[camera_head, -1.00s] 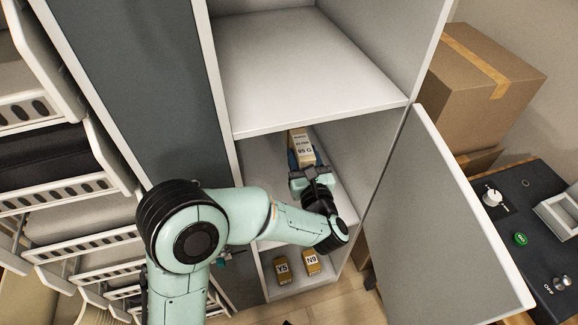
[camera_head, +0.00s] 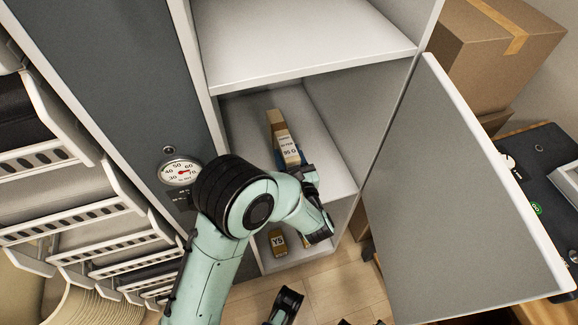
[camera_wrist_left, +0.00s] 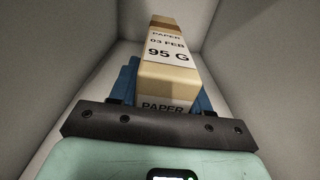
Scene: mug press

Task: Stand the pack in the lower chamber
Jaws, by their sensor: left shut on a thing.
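The pack (camera_head: 284,140) is a long tan box with white labels reading "95 G". It is inside the lower chamber (camera_head: 335,165), near its left wall. My left gripper (camera_head: 290,160) reaches in through the open front and is shut on the pack's near part. In the left wrist view the pack (camera_wrist_left: 168,60) rises between the blue fingers (camera_wrist_left: 165,88), with "PAPER" and "03 FEB" readable. I cannot tell whether the pack touches the chamber floor.
The chamber's door (camera_head: 460,190) stands open to the right. An empty upper compartment (camera_head: 300,40) is above. A box marked Y5 (camera_head: 277,243) stands in the space below. A dial (camera_head: 181,172) is on the left panel.

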